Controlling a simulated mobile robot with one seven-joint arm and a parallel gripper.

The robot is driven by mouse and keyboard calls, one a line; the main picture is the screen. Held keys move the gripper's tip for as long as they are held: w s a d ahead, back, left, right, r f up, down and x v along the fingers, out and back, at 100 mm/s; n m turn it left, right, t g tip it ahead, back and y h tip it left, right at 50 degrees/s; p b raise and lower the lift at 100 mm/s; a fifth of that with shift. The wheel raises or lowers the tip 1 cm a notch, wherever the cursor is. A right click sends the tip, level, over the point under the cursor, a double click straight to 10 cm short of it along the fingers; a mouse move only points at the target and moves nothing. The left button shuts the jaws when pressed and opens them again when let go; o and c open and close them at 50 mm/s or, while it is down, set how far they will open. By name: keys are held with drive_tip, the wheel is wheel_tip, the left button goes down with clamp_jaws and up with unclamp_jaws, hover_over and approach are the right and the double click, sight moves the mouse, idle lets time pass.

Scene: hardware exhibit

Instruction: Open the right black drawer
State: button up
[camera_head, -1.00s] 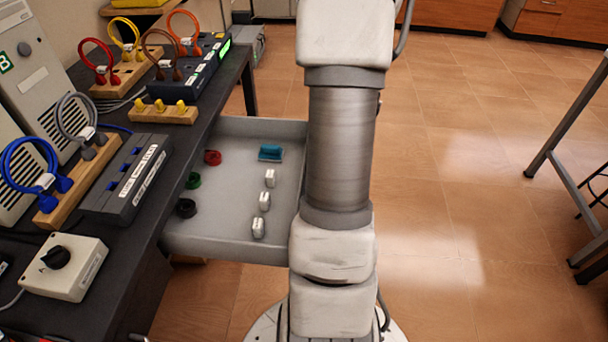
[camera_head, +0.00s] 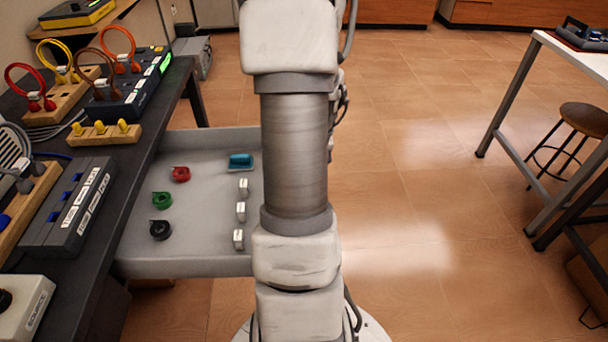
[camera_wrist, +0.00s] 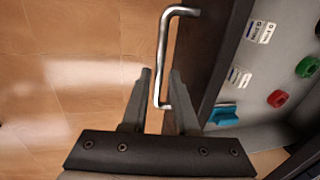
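The black drawer (camera_head: 190,266) stands pulled out from the dark workbench, with its grey inside showing in the head view; my arm hides its front. In the wrist view its dark front panel (camera_wrist: 210,45) runs beside a silver bar handle (camera_wrist: 163,45). My gripper (camera_wrist: 160,72) is at the handle, its two fingers apart with the bar between them in the picture. A gap shows on either side of the bar, and I cannot tell whether a finger touches it. The gripper is hidden in the head view.
The drawer holds red (camera_head: 181,174), green (camera_head: 162,200) and black (camera_head: 160,230) spools, a blue item (camera_head: 241,161) and several white labelled pieces. Cables and boxes crowd the workbench (camera_head: 140,160). A white table (camera_head: 575,58) and stool (camera_head: 585,118) stand at right. The floor between is clear.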

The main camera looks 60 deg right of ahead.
wheel_tip(320, 180, up, 12)
drive_tip(key=s+d+p, duration=0.1)
drive_tip(key=p, duration=0.3)
drive_tip(key=shift+s+d, duration=0.2)
drive_tip(key=shift+s, duration=0.2)
drive_tip(key=shift+s+f, duration=0.15)
idle(0.4)
